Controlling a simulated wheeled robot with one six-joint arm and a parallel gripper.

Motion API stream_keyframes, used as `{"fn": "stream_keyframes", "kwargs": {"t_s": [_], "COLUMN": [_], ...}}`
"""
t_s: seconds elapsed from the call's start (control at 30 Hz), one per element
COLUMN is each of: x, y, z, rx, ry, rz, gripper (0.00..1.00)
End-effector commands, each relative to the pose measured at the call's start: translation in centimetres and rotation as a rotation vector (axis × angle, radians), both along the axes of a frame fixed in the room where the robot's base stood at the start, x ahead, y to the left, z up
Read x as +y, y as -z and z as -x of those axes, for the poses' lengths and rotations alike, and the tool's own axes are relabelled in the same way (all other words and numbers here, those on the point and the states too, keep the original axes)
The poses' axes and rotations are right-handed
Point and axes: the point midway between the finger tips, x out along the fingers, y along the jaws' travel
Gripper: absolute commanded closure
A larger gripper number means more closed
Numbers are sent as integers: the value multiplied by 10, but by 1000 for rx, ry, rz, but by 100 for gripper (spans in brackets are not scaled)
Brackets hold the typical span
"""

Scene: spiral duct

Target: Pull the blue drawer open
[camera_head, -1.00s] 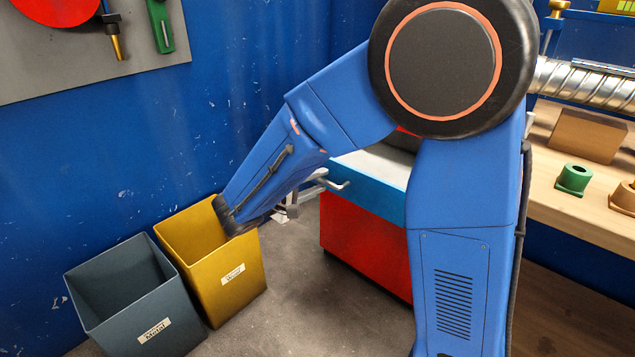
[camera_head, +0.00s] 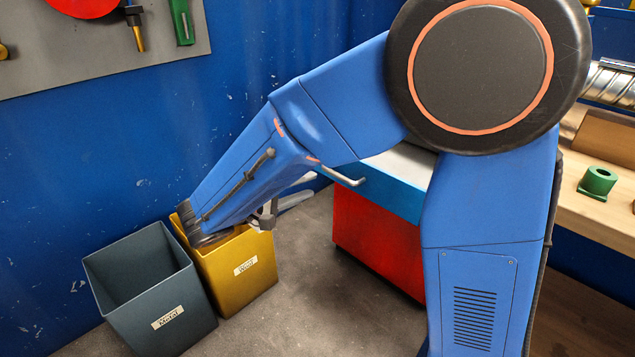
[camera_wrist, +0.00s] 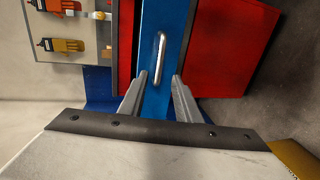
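The blue drawer (camera_head: 397,190) is the upper part of a red cabinet, under a grey top. Its front looks about flush with the red part below. A silver bar handle (camera_head: 343,176) stands out from it. In the wrist view the blue drawer front (camera_wrist: 155,95) runs up the picture, with the handle (camera_wrist: 160,58) near its middle. My gripper (camera_wrist: 160,76) is open and empty, with one finger on each side of the handle's line. In the head view my gripper (camera_head: 309,187) is left of the handle, apart from it and partly hidden by my arm.
A yellow bin (camera_head: 240,280) and a grey bin (camera_head: 150,290) stand on the floor by the blue wall, under my wrist. A workbench (camera_head: 590,220) with a green part (camera_head: 597,183) is at the right. Floor before the cabinet is clear.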

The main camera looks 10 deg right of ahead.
Motion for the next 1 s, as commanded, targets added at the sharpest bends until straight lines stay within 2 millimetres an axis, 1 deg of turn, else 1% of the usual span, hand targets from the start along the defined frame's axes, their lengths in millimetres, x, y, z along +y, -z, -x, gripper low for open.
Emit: {"fn": "stream_keyframes", "kwargs": {"t_s": [0.03,0.2,0.33,0.5,0.87,0.93,1.0], "x": [9,32,45,54,55,50,38], "y": [-2,-8,-11,-13,-14,-14,-15], "z": [5,21,29,35,36,37,37], "rx": [-1,0,0,1,1,8,27], "ry": [-4,-4,-3,-1,0,9,27], "rz": [0,1,0,0,0,-7,-24], "gripper": [70,70,70,70,70,70,70]}}
